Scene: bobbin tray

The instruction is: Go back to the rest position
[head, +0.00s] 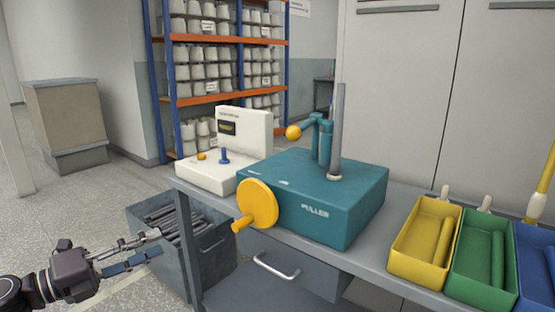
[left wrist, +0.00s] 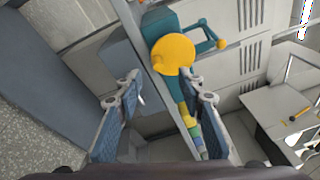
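My left gripper (head: 150,246) is at the lower left of the head view, in front of the grey bin and to the left of the bench. Its two fingers are spread apart with nothing between them, as the left wrist view also shows (left wrist: 163,84). My right gripper is not in view. The teal puller (head: 315,215) with its yellow hand wheel (head: 259,204) stands on the grey bench (head: 295,242). It also shows beyond the fingers in the left wrist view (left wrist: 160,20).
A grey bin (head: 212,249) of metal rods stands by the bench's left end. A white device (head: 245,131) stands beside the puller. Yellow (head: 398,260), green (head: 453,279) and blue (head: 535,300) trays line the right. A bobbin rack (head: 225,42) stands behind.

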